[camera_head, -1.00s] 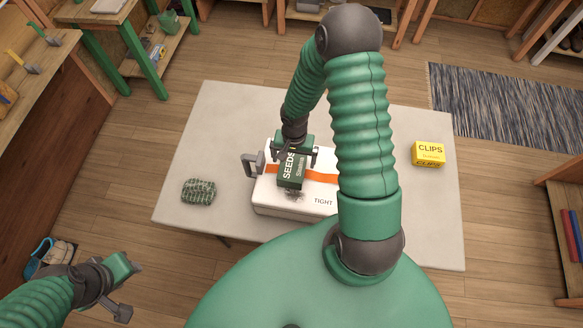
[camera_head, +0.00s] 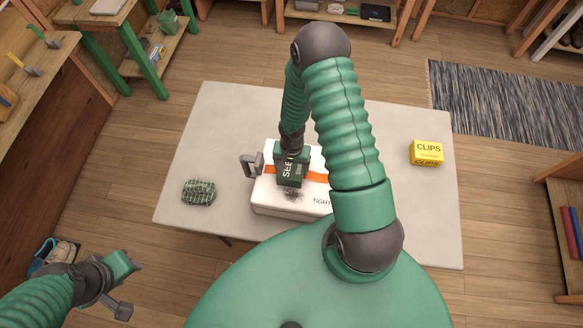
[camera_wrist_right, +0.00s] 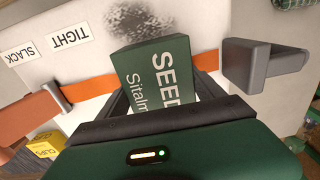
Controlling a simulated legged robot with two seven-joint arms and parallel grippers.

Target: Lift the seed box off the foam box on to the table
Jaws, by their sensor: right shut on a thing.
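The dark green seed box (camera_head: 290,174) is at the top of the white foam box (camera_head: 272,205), in front of its orange strap. My right gripper (camera_head: 292,155) is shut on the seed box from above. In the right wrist view the seed box (camera_wrist_right: 160,75) sits between the fingers of my right gripper (camera_wrist_right: 150,100), over the strap. I cannot tell whether the seed box still touches the lid. The pale grey table (camera_head: 400,215) carries the foam box.
Bare table lies left, right and behind the foam box. My right arm hides part of the foam box.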

